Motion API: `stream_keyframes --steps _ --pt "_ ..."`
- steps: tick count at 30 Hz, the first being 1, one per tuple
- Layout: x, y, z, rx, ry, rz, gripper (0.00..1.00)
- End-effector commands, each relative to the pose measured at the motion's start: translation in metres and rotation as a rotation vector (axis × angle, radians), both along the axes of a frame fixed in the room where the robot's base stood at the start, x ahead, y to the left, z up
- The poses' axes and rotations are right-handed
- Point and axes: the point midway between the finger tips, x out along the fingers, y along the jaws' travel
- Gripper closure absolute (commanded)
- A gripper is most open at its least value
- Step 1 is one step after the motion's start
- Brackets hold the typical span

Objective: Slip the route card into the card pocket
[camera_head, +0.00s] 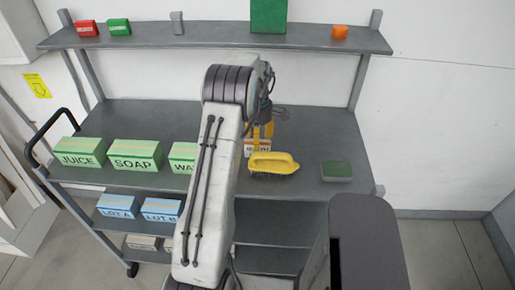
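I cannot make out the route card or the card pocket for certain in the head view. My white arm stands in the middle of the picture and hides part of the cart. My gripper is at the arm's far end, mostly hidden behind the wrist, so its fingers and anything between them cannot be told. A yellow upright thing (264,132) shows just below the wrist, in front of or beside an orange and white labelled box (257,148). A small grey upright piece (177,23) stands on the top shelf; what it is cannot be told.
The grey shelf cart (315,125) carries green boxes marked JUICE (80,152) and SOAP (135,155), a yellow brush (274,164) and a green-topped block (337,171). Blue boxes (161,210) sit below. The top shelf (215,37) overhangs the back. The worktop's right rear is clear.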

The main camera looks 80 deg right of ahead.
Motion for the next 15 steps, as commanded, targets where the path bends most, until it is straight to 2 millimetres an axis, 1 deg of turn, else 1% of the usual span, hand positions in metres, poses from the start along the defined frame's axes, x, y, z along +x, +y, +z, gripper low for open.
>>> stream_keyframes --steps 1,2,15 --pt "0.0 -0.0001 0.0002 0.0 0.0 0.0 0.49" --pt "0.0 -0.0001 0.0002 0.0 0.0 0.0 0.52" --pt "0.0 -0.0002 0.0006 -0.001 0.0 0.0 0.91"
